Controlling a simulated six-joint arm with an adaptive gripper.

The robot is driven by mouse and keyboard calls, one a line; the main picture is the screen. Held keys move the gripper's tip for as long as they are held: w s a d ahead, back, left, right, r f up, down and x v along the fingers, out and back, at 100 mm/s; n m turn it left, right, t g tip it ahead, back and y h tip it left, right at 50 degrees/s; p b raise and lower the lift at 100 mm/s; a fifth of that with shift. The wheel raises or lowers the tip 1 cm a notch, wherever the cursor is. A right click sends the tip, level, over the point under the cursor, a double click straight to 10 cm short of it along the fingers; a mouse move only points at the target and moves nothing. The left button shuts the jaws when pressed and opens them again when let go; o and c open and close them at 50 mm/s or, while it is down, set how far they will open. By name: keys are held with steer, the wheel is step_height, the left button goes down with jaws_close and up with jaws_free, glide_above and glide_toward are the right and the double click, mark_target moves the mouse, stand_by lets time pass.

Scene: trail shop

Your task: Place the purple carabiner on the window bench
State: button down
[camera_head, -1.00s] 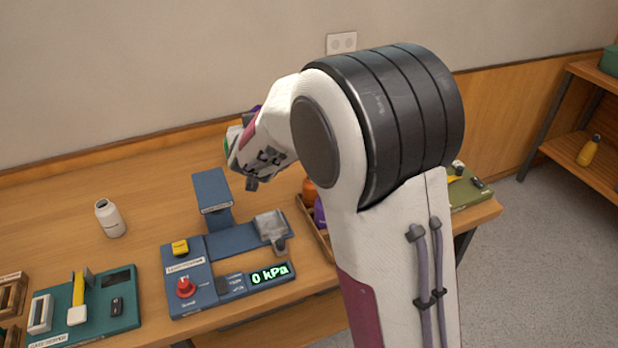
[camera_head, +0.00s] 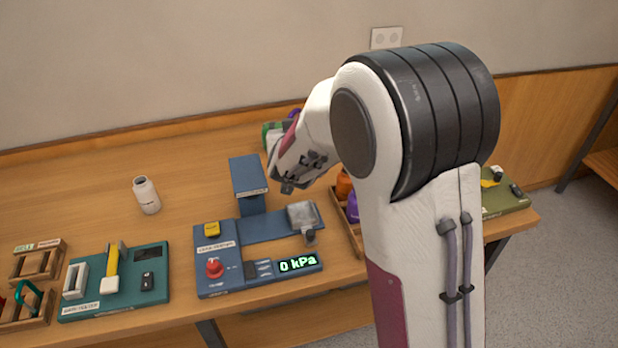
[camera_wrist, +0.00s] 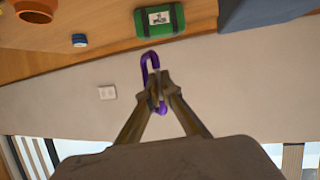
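The purple carabiner (camera_wrist: 148,61) shows in the wrist view between the fingertips of my gripper (camera_wrist: 160,85). The fingers are closed on it, and its purple loop sticks out beyond the tips while a small purple end shows between the fingers. In the head view, my arm hides most of the gripper; a small purple piece (camera_head: 294,113) shows just behind the wrist, and I cannot tell for certain that it is the carabiner. No window bench can be made out for certain in either view.
The wooden table holds a white bottle (camera_head: 146,195), a blue pressure station (camera_head: 221,262), a teal board (camera_head: 128,290) and small wooden racks (camera_head: 40,262). A green case (camera_wrist: 160,20) and an orange pot (camera_wrist: 36,9) show in the wrist view. A wooden shelf (camera_head: 603,160) stands at the right.

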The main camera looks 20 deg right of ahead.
step_height(320, 180, down, 13)
steer(key=shift+r, duration=0.2)
stand_by(0.4)
steer(key=shift+f, duration=2)
steer(key=shift+f, duration=0.2)
steer(key=c, duration=2.3)
jaws_free()
steer(key=shift+r, duration=0.2)
steer(key=shift+v, duration=6.05)
